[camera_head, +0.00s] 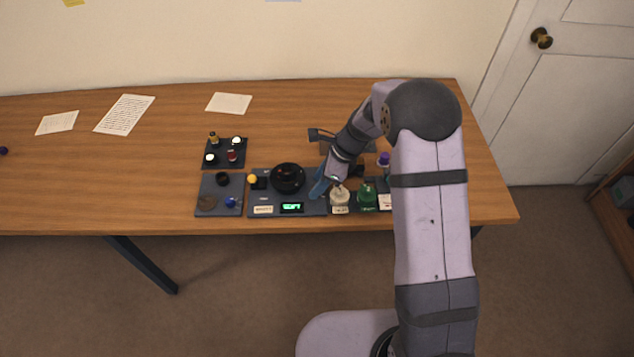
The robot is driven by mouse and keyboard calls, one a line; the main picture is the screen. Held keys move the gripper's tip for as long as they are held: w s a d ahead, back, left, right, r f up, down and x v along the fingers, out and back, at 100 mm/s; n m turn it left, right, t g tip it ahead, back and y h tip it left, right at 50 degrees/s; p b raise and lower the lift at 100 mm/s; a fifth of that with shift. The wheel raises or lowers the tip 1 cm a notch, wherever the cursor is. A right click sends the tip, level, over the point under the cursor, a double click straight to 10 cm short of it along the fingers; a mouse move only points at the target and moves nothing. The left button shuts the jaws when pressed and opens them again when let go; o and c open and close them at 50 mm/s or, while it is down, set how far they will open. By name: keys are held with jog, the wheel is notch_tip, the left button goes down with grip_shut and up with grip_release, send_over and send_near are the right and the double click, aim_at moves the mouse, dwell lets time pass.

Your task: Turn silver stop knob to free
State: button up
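A pale, silvery knob-like piece (340,198) stands on the right part of the dark fixture, with a small light label below it; it looks like the silver stop knob. Its exact setting is too small to read. My gripper (318,190) has blue fingers and points down just left of this piece, beside the round black lens-like part (288,178). The fingers overlap in this view, so I cannot tell whether they are apart or touching anything. A green knob-like piece (367,197) stands to the right of the pale one.
The dark fixture base (318,209) carries a lit green display (292,208) and a yellow ball (252,179). Two dark trays (207,181) (222,141) with small parts lie left. My forearm covers the fixture's right end. The left table is mostly clear except papers (124,114).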

jog(key=shift+a+f, duration=0.25)
jog(key=shift+f, duration=0.35)
grip_shut()
